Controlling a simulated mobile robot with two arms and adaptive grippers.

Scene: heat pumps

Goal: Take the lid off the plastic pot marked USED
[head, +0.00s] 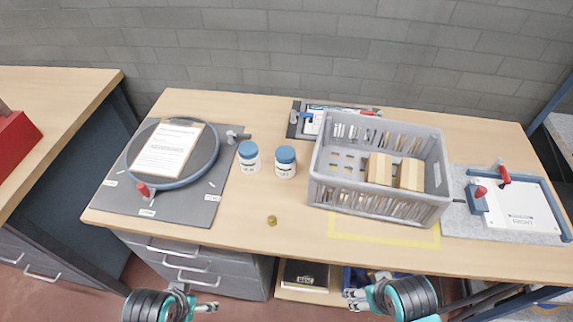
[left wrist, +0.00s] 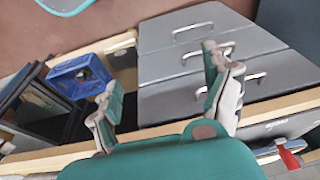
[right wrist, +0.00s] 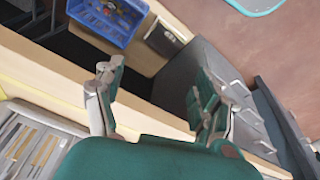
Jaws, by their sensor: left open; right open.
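Two white plastic pots with blue lids stand upright side by side on the workbench: a left pot (head: 249,165) and a right pot (head: 285,170). Both lids, the left lid (head: 247,149) and the right lid (head: 285,154), are on. Their labels are too small to read, so I cannot tell which is marked USED. My left gripper (head: 198,297) is open and empty in front of the bench, below the pots in the head view. My right gripper (head: 353,299) is open and empty in front of the bench, to the right. Neither wrist view shows the pots.
A grey crate (head: 330,194) with cardboard boxes stands right of the pots. A round ring with a clipboard (head: 168,150) lies on a dark mat left of them. A small brass piece (head: 271,220) lies near the front edge. Grey drawers (head: 200,262) are below the bench.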

